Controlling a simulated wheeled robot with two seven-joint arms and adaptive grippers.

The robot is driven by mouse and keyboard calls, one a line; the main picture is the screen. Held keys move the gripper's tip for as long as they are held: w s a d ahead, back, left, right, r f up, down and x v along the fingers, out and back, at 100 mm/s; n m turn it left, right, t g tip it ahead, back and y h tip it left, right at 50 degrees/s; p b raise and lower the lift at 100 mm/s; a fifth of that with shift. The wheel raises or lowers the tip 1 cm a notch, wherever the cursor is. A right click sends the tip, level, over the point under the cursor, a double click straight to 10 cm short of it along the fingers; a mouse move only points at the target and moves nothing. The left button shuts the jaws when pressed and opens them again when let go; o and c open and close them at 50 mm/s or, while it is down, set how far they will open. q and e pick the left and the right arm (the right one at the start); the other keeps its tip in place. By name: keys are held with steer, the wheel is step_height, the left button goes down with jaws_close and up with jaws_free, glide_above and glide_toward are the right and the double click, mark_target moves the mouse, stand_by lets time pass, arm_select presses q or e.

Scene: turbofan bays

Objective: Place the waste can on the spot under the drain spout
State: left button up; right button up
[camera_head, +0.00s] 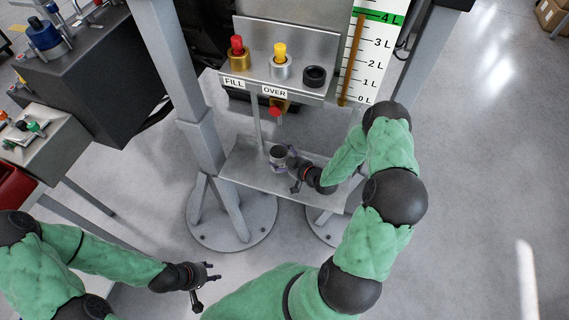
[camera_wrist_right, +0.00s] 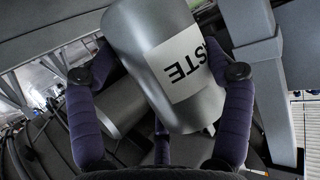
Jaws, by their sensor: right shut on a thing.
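The waste can (camera_head: 277,152), a small grey metal can, is at the lower shelf (camera_head: 245,172) of the stand in the head view. In the right wrist view the can (camera_wrist_right: 135,45) fills the middle, its white label (camera_wrist_right: 188,65) showing "STE". My right gripper (camera_head: 284,163) is shut on the can, with fingers on both sides of it (camera_wrist_right: 165,85). I cannot tell whether the can touches the shelf. The drain valve with a red handle (camera_head: 275,112) is just above the can; the spot under its spout is not visible. My left gripper (camera_head: 209,284) is open and empty over the floor.
The upper shelf holds a red-capped fitting (camera_head: 238,52), a yellow-capped fitting (camera_head: 280,60) and a black ring (camera_head: 314,75), above FILL and OVER labels. A litre gauge (camera_head: 372,55) stands right. Grey posts (camera_head: 180,70) flank the shelf.

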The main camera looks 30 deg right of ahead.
steer(key=shift+w+d+f+b, duration=0.15)
steer(key=shift+w+d+f, duration=0.2)
steer(key=shift+f, duration=0.2)
steer(key=shift+w+d+f+b, duration=0.2)
steer(key=shift+d+f, duration=0.1)
steer(key=shift+f, duration=0.2)
steer(key=shift+d+f+b, duration=0.1)
steer(key=shift+f+b, duration=0.5)
steer(key=shift+f, duration=0.9)
steer(key=shift+f, duration=0.15)
steer(key=o, duration=1.2)
steer(key=shift+c, duration=0.2)
steer(key=shift+s+r, duration=0.25)
steer(key=shift+r, duration=0.05)
steer(key=p+v, duration=0.2)
steer(key=v, duration=0.9)
steer(key=shift+s+p, duration=0.2)
steer(key=shift+p, duration=0.2)
